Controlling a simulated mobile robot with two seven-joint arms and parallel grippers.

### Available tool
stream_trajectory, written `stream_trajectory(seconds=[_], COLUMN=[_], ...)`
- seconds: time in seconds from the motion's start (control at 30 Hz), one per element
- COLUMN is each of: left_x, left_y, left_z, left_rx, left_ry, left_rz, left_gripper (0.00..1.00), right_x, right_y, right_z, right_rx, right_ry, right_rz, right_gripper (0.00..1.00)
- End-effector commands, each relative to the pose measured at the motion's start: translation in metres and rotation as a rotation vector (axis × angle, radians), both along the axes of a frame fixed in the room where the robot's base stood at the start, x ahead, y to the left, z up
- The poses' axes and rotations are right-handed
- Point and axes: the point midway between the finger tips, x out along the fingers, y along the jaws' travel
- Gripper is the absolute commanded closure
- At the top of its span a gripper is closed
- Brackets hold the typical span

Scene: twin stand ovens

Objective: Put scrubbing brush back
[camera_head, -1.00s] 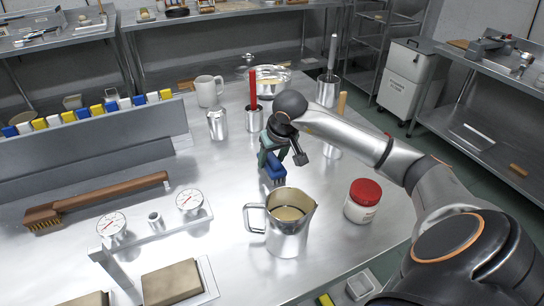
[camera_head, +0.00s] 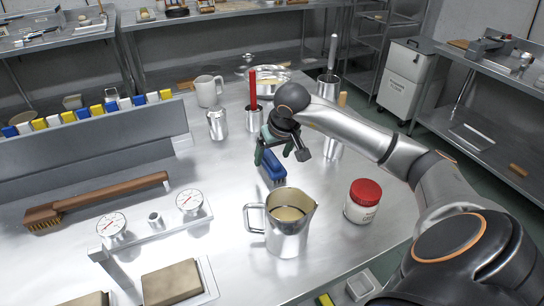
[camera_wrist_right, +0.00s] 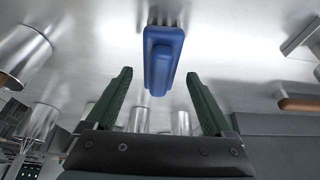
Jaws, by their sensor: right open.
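A blue scrubbing brush (camera_head: 272,168) stands on the steel table behind the metal jug, with its far end partly hidden by my right gripper. My right gripper (camera_head: 270,150) is just above the brush. Its two green fingers (camera_wrist_right: 161,75) are spread, with the brush lying beyond and between their tips, and neither finger touches it. A long wooden-handled brush (camera_head: 100,200) lies at the left of the table. My left gripper is not in view.
The metal jug (camera_head: 289,225) stands close in front of the brush. A red-lidded jar (camera_head: 362,202) is to its right. Two gauges (camera_head: 189,201) are on the left. Table between gauges and brush is clear.

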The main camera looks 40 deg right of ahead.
Motion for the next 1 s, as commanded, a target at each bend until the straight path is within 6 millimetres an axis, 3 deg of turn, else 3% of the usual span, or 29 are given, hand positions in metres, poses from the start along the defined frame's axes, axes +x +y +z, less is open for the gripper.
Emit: stream_trajectory(seconds=[0.2, 0.43, 0.6, 1.0], left_x=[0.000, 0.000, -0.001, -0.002], left_y=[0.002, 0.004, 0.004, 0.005], left_z=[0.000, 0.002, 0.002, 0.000], left_rx=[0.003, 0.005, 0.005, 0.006], left_ry=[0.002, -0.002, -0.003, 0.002], left_rz=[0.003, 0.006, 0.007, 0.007], left_gripper=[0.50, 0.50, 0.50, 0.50], right_x=[-0.018, -0.032, -0.037, -0.038], right_y=[0.005, 0.010, 0.012, 0.012], right_z=[0.047, 0.083, 0.093, 0.094], right_rx=[-0.004, -0.001, -0.001, -0.001], right_ry=[-0.005, -0.003, 0.000, 0.001], right_rz=[0.001, 0.001, 0.001, 0.001], right_gripper=[0.13, 0.13, 0.13, 0.13])
